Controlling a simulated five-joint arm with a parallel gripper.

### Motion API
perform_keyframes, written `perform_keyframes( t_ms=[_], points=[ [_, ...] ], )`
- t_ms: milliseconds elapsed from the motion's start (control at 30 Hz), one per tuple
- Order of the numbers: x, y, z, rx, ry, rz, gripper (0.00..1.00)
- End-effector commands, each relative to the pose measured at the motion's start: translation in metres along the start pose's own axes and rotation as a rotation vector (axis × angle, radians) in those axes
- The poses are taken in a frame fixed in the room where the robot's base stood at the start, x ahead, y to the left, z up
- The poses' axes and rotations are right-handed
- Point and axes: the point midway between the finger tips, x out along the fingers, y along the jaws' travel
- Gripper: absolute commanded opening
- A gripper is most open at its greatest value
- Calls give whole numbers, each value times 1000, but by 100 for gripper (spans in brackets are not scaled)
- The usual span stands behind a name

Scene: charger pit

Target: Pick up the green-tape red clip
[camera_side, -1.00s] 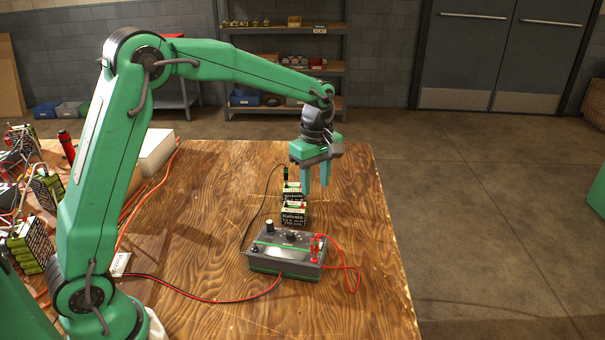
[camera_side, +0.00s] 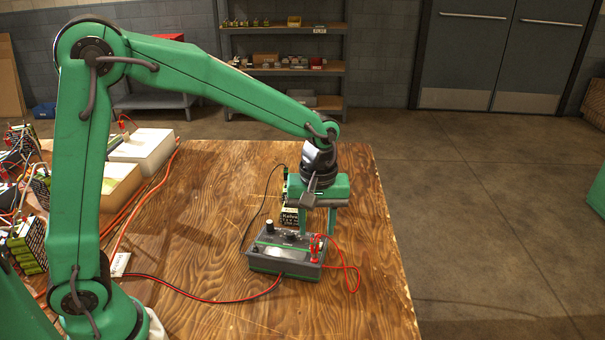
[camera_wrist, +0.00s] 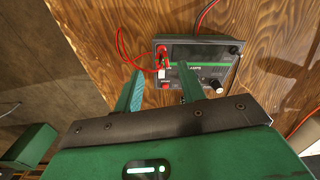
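Red clips (camera_side: 317,246) stand at the right end of the grey charger box (camera_side: 272,257); they also show in the wrist view (camera_wrist: 162,52), with red leads and a small white piece below them. My gripper (camera_side: 317,224) points down just above that end of the charger. Its two green fingers are spread apart with nothing held between them. In the wrist view the fingers of my gripper (camera_wrist: 161,74) lie on either side of the clips' line, and the right one overlaps the charger's face.
A battery pack (camera_side: 290,216) stands behind the charger, partly hidden by my gripper. A red cable (camera_side: 352,270) loops to the charger's right. White and tan boxes (camera_side: 142,148) and more battery packs stand at the left. The table's right side is bare.

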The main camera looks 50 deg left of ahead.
Motion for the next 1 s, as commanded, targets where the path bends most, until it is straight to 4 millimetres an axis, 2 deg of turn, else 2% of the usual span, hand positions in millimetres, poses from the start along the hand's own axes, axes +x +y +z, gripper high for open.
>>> perform_keyframes(
  t_ms=[367,733,1000],
  points=[
    [12,-1,-1,-1,-1,-3,40],
    [50,-3,-2,-1,-1,-2,40],
    [55,-3,-2,-1,0,0,40]
  ],
)
